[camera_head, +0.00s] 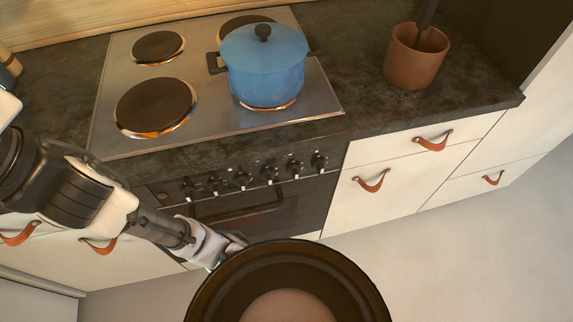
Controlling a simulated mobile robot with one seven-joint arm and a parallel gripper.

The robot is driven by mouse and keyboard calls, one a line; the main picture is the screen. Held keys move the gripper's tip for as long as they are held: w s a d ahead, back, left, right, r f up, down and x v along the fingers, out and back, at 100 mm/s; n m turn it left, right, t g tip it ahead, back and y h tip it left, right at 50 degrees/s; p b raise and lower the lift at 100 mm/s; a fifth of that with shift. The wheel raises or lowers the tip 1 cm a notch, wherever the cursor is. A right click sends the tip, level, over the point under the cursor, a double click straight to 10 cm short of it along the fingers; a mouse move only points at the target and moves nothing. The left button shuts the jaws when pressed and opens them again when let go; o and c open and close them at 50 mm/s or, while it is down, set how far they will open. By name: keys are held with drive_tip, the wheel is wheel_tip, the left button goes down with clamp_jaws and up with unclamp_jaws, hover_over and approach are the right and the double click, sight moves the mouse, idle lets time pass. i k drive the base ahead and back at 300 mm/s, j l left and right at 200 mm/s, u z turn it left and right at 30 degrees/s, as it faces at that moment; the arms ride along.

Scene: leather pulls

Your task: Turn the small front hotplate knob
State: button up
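A row of several dark knobs runs along the black oven front, from the leftmost knob (187,190) to the rightmost knob (319,161). Small pale marks show near them, too small to read, so I cannot tell which knob serves which plate. The front right hotplate (284,105) is mostly hidden under a blue lidded pot (266,70). The front left hotplate (155,105) is large and bare. My gripper (236,244) is below the knob row, in front of the oven, apart from the knobs. Its fingertips are small and partly obscured, so its opening is unclear.
The oven door handle (240,207) runs below the knobs, near my gripper. White drawers with leather pulls (371,181) flank the oven. A terracotta pot (415,58) with a dark utensil stands on the dark counter (365,90). The floor (470,260) at right is clear.

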sight(319, 165)
drive_tip(key=z, duration=0.25)
drive_tip(key=k+l+z, duration=0.25)
drive_tip(key=z, duration=0.2)
drive_tip(key=k+l+z, duration=0.45)
drive_tip(key=j, duration=0.1)
